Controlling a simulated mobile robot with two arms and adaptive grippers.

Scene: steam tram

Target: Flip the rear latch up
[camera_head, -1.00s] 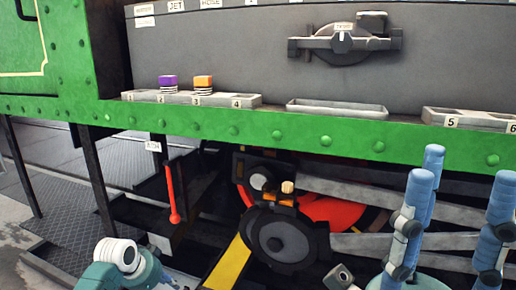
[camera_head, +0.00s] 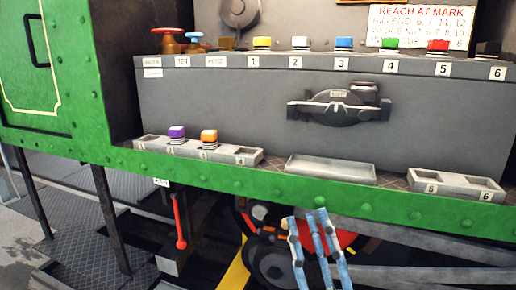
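A dark grey latch-like fitting (camera_head: 342,108) is on the upright grey panel, right of centre. It has a rounded body, a roughly level bar and a small label too small to read. I cannot tell from the label whether it is the rear latch. My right gripper (camera_head: 306,217) is at the bottom, below and slightly left of the fitting, in front of the green beam. Its blue fingers point up, with their tips apart and nothing between them. It does not touch the fitting. My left gripper is not in view.
The green riveted beam (camera_head: 285,188) runs across below the panel. A red lever (camera_head: 179,222) hangs below. Coloured blocks line the upper shelf.

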